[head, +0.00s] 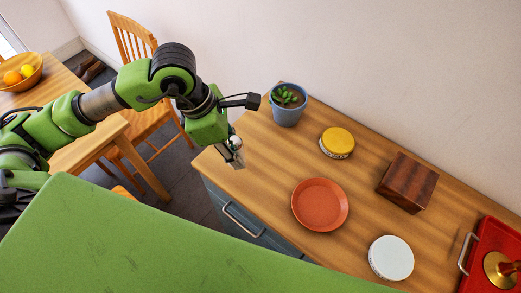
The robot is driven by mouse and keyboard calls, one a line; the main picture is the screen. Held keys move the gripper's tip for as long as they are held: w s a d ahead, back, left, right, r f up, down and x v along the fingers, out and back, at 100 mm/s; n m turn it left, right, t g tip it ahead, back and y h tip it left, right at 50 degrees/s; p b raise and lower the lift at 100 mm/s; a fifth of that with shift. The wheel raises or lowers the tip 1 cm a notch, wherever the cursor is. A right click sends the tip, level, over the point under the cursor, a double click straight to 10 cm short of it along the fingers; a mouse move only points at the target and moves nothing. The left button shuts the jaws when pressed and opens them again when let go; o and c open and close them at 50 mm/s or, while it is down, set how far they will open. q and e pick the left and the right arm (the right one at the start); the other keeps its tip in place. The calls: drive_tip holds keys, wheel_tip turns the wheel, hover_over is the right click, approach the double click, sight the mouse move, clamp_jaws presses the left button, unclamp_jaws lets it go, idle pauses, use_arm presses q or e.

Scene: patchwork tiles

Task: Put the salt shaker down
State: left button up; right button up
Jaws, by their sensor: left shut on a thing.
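My left gripper (236,160) is at the left end of the wooden counter (262,160), near its corner. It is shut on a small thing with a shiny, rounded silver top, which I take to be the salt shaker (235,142). The fingers hide much of the shaker. I cannot tell whether the shaker touches the counter or is held above it. My right gripper is not in view.
A blue pot with a plant (287,112), a yellow-lidded tin (337,142), an orange plate (320,204), a dark wooden box (406,183), a white-lidded tin (391,258) and a red tray (496,245) stand on the counter. Bare wood lies between the gripper and the plate.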

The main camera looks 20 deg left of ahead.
use_arm(q)
drive_tip(key=w+d+f, duration=0.1)
drive_tip(key=w+f, duration=0.1)
drive_tip(key=w+d+f+p, duration=0.1)
drive_tip(key=f, duration=0.1)
drive_tip(key=w+d+f+p, duration=0.1)
drive_tip(key=w+f, duration=0.1)
drive_tip(key=shift+w+d+f, duration=0.15)
drive_tip(key=shift+w, duration=0.2)
drive_tip(key=x, duration=0.1)
drive_tip(key=p+x, duration=0.2)
drive_tip(key=shift+s+a, duration=0.1)
drive_tip(key=shift+a, duration=0.2)
drive_tip(key=shift+f, duration=0.3)
drive_tip(key=shift+f, duration=0.1)
drive_tip(key=shift+f, duration=0.15)
drive_tip(key=o, duration=1.2)
drive_tip(key=shift+c, duration=0.2)
